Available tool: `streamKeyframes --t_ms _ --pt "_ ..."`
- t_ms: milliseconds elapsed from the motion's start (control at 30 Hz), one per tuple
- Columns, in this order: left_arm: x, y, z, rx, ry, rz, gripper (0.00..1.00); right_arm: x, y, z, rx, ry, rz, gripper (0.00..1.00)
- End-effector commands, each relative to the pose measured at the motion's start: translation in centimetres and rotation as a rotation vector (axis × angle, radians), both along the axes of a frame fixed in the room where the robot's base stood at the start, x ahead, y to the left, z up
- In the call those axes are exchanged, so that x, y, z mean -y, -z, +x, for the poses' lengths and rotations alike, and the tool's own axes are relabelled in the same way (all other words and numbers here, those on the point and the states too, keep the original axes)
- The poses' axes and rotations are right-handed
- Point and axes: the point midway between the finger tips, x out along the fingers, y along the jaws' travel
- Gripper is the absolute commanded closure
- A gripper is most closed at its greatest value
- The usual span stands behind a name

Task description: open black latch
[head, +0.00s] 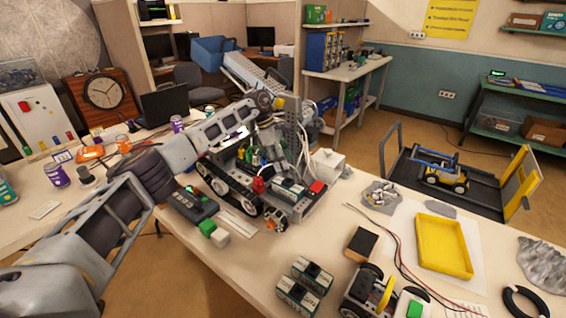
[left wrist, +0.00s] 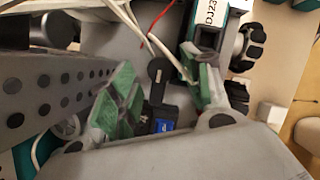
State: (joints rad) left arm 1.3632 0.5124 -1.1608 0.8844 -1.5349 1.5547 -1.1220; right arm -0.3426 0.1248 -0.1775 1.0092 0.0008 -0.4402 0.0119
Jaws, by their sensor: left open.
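My left gripper (head: 249,154) hangs over the middle of a grey tracked robot (head: 225,178) on the workbench in the head view. In the left wrist view its two green-padded fingers (left wrist: 163,88) stand apart, with nothing gripped. A small black part with a rounded end, which looks like the black latch (left wrist: 158,72), lies below and between the fingers on a grey surface. A small blue part (left wrist: 163,126) sits near its lower end. The latch is too small and hidden to pick out in the head view. My right gripper does not show.
A perforated grey plate (left wrist: 55,90) stands close to the left finger, and pale cables cross near the fingers. A yellow tray (head: 444,246), battery packs (head: 298,296) and a small wheeled robot (head: 362,290) lie on the bench to the right.

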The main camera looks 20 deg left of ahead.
Motion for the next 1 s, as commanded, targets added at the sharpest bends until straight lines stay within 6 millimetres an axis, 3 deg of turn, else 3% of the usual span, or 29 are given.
streamKeyframes --t_ms 700,1000 --pt "-3.7 -8.9 0.0 0.002 -0.002 -0.001 0.51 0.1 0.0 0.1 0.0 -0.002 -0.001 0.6" --pt "-4.3 -10.2 0.0 0.001 -0.001 -0.001 0.51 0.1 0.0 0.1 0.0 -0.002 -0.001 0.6"
